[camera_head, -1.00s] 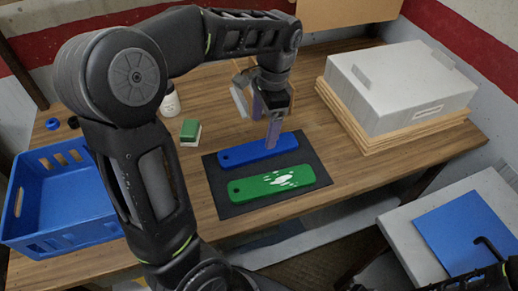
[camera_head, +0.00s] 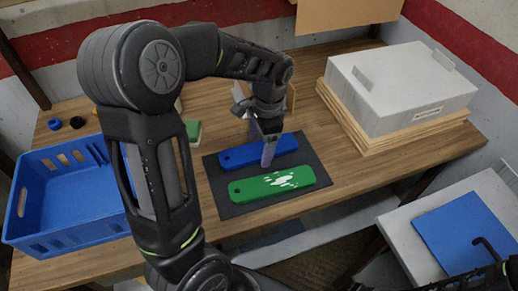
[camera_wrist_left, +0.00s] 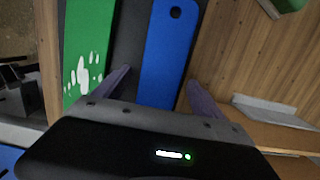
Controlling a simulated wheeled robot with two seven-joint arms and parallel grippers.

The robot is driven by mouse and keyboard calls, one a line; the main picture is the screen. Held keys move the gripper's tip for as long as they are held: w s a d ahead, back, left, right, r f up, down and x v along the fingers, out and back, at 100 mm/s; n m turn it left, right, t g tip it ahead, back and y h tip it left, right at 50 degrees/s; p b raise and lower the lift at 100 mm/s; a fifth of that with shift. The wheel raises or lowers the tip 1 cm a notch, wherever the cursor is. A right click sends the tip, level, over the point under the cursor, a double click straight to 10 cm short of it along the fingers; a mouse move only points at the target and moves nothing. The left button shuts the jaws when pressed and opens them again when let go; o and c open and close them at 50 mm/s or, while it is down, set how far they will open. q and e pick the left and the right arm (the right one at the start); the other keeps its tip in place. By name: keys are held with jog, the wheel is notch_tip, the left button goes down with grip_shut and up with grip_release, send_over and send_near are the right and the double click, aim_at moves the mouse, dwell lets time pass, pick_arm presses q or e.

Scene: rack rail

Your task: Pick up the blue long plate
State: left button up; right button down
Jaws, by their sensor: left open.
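The blue long plate (camera_head: 240,157) lies flat on a dark mat (camera_head: 232,208), with a round hole near its left end. In the left wrist view the blue plate (camera_wrist_left: 168,50) runs between the two spread fingers of my left gripper (camera_wrist_left: 157,88). In the head view my left gripper (camera_head: 267,155) points down over the plate, its fingertips close to it. It is open. A green long plate (camera_head: 255,188) with white patches lies nearer on the same mat. My right gripper is not clearly shown; only part of a dark arm appears at the lower right corner.
A blue crate (camera_head: 30,222) stands at the left. A green and white block (camera_head: 193,131) sits behind the mat's left corner. A large grey box (camera_head: 395,95) on wooden boards fills the back right. Bare table lies right of the mat.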

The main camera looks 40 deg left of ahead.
aim_at(260, 149)
dwell(0.6)
pick_arm(q)
grip_shut()
dwell(0.7)
notch_tip(260, 149, up, 10)
jog(key=shift+b, duration=0.3)
dwell(0.3)
dwell(0.4)
